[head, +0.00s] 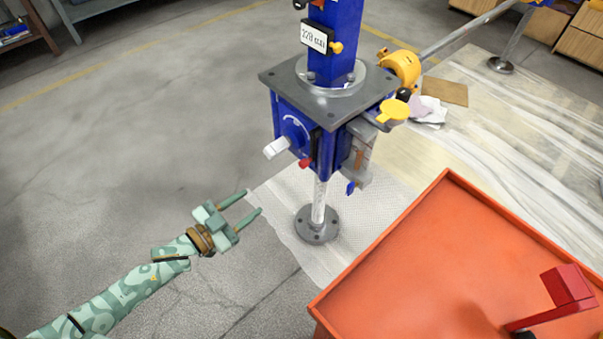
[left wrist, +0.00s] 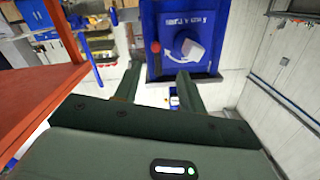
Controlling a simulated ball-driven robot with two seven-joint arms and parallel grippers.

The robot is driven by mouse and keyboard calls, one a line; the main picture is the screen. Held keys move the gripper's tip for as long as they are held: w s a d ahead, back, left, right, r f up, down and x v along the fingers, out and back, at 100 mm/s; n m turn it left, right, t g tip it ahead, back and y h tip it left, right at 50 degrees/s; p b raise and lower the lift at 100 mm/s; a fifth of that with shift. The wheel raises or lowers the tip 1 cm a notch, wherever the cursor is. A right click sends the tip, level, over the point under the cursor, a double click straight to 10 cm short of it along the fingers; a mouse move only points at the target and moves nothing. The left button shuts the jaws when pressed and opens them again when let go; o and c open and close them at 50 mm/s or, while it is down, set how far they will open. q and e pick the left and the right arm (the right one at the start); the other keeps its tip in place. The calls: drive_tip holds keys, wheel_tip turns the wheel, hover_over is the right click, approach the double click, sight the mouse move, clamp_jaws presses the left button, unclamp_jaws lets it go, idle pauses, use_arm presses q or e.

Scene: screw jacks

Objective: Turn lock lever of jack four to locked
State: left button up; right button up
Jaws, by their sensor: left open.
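The jack (head: 283,108) is a blue box under a grey plate on a thin post with a round foot. I cannot read a number four on it. A white lock lever (head: 276,148) sticks out from a blue hub on its left face, with a red knob (head: 305,162) beside it. In the left wrist view the white lever (left wrist: 193,50) sits near a curved white arrow on the blue face, with lettering too small to read. My left gripper (head: 253,201) is open and empty, below and left of the lever, apart from it. My right gripper is out of view.
An orange-red cart top (head: 440,260) fills the lower right, with a red block (head: 568,288) on it. Yellow clamp parts (head: 400,70) stick out right of the jack, joined to a grey bar. Floor left of the jack is clear.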

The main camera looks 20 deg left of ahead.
sight(300, 166)
use_arm(q)
drive_tip(key=shift+m+h, duration=0.3)
drive_tip(key=shift+h, duration=0.2)
drive_tip(key=b+x, duration=0.1)
drive_tip(key=x, duration=0.4)
drive_tip(key=b+x, duration=0.2)
drive_tip(key=x, duration=0.4)
drive_tip(key=r+b+x, duration=0.1)
drive_tip(key=b+x, duration=0.1)
drive_tip(key=x, duration=0.4)
drive_tip(key=shift+d, duration=0.2)
drive_tip(key=shift+w+d, duration=0.2)
drive_tip(key=shift+w, duration=0.05)
drive_tip(key=shift+r, duration=0.1)
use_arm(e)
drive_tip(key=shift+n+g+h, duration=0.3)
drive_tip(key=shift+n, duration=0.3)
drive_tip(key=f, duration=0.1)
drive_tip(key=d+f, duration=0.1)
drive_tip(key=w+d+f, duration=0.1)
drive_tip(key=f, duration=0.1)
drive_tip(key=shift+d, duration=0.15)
use_arm(q)
clamp_jaws()
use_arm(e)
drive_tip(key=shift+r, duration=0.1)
